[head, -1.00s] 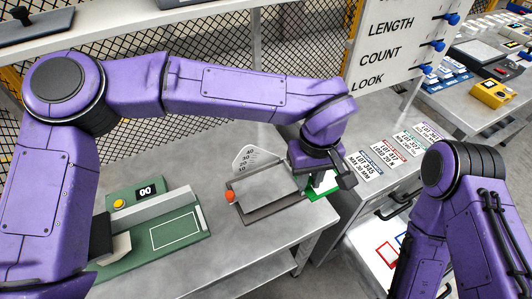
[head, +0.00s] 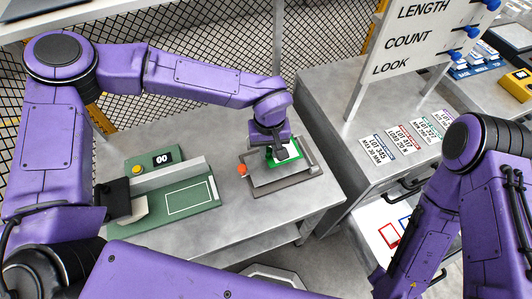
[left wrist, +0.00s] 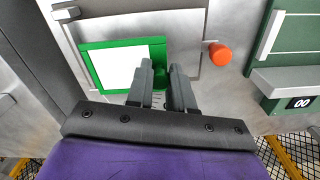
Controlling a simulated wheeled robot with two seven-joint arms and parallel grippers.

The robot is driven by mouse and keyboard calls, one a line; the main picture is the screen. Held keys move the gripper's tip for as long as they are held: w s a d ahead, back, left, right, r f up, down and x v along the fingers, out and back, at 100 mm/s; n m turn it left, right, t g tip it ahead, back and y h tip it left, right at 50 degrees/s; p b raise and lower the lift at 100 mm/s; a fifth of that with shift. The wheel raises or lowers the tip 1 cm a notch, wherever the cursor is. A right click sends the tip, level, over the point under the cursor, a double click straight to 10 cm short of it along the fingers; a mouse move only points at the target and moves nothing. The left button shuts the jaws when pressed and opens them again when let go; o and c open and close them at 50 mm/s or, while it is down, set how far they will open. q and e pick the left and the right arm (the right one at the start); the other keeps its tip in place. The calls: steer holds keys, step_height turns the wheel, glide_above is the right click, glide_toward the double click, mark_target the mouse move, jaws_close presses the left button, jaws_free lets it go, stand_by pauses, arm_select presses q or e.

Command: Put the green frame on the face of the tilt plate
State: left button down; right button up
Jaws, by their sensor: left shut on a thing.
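The green frame (head: 296,158) is a green-bordered rectangle in my left gripper (head: 286,156), over the right part of the tilt plate. In the left wrist view the frame (left wrist: 88,62) has a white middle, and the fingers (left wrist: 160,85) are shut at its right side by a green tab. The tilt plate (head: 262,176) is a grey metal plate on a darker base, with an orange knob at its left. The plate (left wrist: 188,75) also shows behind the frame in the left wrist view. I cannot tell whether frame and plate touch. My right gripper is out of view.
A green device (head: 190,198) with a 00 display stands left of the plate on the grey bench (head: 235,235). Lot labels (head: 378,148) lie on the cabinet to the right. A drawer below holds a red frame (head: 389,235). Wire mesh stands behind the bench.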

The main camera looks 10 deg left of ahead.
arm_select(q)
steer(key=shift+w+a+f, duration=0.1)
steer(key=shift+a+f, duration=0.1)
steer(key=f, duration=0.1)
steer(key=s+f, duration=0.1)
steer(key=f, duration=0.1)
steer(key=shift+s+a+p, duration=0.3)
steer(key=shift+p, duration=0.05)
steer(key=shift+w+f, duration=0.15)
steer(key=shift+w, duration=0.2)
steer(key=c, duration=1)
jaws_free()
steer(key=shift+s, duration=0.15)
steer(key=shift+r, duration=0.4)
step_height(320, 180, up, 11)
steer(key=b, duration=0.1)
steer(key=shift+r, duration=0.15)
steer(key=shift+d, duration=0.1)
